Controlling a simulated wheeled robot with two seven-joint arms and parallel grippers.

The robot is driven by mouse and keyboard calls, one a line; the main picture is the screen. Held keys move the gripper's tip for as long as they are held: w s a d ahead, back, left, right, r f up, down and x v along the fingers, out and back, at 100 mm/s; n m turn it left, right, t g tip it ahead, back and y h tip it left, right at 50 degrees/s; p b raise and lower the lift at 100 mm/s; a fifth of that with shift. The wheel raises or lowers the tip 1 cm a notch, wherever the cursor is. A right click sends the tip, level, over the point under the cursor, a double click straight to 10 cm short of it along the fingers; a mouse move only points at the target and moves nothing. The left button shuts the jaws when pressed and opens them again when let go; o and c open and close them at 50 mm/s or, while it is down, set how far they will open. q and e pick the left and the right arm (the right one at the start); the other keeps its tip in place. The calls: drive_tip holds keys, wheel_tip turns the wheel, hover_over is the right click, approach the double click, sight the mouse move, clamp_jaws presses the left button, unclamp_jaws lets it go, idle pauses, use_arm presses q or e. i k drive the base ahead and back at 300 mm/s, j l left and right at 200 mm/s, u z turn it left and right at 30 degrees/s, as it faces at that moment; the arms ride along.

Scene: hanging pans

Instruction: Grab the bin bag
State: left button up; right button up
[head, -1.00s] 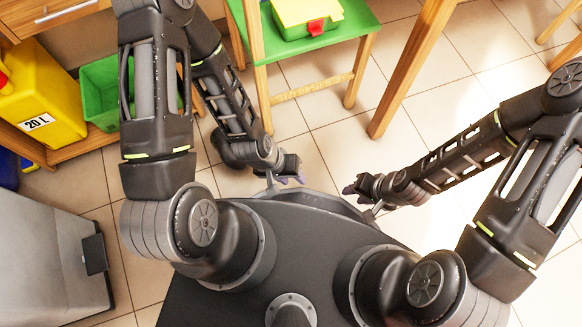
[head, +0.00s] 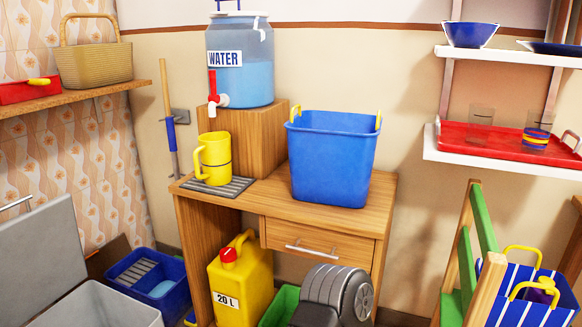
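I cannot make out a bin bag for certain. A grey bin (head: 92,306) stands at the bottom left of the head view, with a raised grey panel (head: 42,250) behind it that looks like its lid. Only the upper part of the bin shows, and I cannot tell whether a bag lines it. A striped blue and white bag (head: 538,308) with yellow handles is at the lower right. Neither of my grippers is in view; only a dark part of my arm shows at the bottom centre.
A wooden desk (head: 270,205) holds a blue tub (head: 332,160), a yellow jug (head: 214,158) and a water container (head: 240,60) on a wooden block. A yellow canister (head: 240,280) and a blue crate (head: 150,280) are low down. A red tray (head: 482,139) is on a shelf.

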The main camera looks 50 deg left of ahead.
sight(331, 155)
drive_tip(key=u, duration=1.35)
